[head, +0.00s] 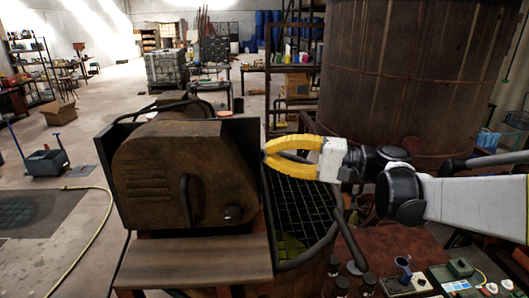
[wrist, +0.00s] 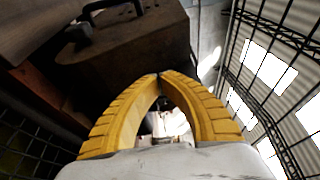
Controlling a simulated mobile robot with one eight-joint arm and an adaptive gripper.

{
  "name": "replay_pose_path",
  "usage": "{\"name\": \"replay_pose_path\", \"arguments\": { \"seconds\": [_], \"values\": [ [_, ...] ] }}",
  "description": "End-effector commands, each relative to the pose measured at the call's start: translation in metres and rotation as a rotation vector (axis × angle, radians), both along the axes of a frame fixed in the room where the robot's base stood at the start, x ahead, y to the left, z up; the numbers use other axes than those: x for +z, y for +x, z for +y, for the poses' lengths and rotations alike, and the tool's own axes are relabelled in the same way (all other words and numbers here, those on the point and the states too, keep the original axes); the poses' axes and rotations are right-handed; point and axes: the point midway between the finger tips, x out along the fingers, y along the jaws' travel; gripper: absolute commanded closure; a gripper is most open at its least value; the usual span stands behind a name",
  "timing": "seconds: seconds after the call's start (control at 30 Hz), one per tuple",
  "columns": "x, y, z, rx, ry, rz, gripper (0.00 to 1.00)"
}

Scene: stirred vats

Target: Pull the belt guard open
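The belt guard (head: 165,150) is a rusty brown rounded housing with louvre slots, left of centre in the head view. A dark curved handle (head: 186,200) and a black knob (head: 233,214) are on its front face. My gripper (head: 266,154) is to the right of the housing, its yellow fingers pointing left toward it. In the wrist view the fingertips (wrist: 160,76) meet with nothing between them. There the brown housing (wrist: 140,40) with a black handle (wrist: 88,22) lies beyond and left of the fingers, apart from them.
A round vat with a black mesh grate (head: 300,205) lies below my gripper. A large rusty tank (head: 410,75) stands behind my arm. A brown ledge (head: 195,262) runs in front of the housing. A bench with small items (head: 420,285) is at lower right. Open floor lies left.

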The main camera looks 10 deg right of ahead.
Motion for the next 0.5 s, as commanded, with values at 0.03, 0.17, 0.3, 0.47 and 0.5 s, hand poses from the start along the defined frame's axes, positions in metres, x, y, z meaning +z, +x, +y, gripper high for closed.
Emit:
{"name": "replay_pose_path", "arguments": {
  "seconds": [0.03,0.17,0.3,0.47,0.5],
  "values": [
    [0.002,0.003,0.012,0.006,0.0,0.0,1.0],
    [0.002,0.014,0.039,0.006,0.0,0.0,1.0],
    [0.002,0.024,0.066,0.005,-0.001,0.0,1.0],
    [0.002,0.001,0.066,-0.001,-0.001,0.0,1.0],
    [0.002,-0.004,0.066,0.0,-0.001,0.0,1.0]
  ]
}}
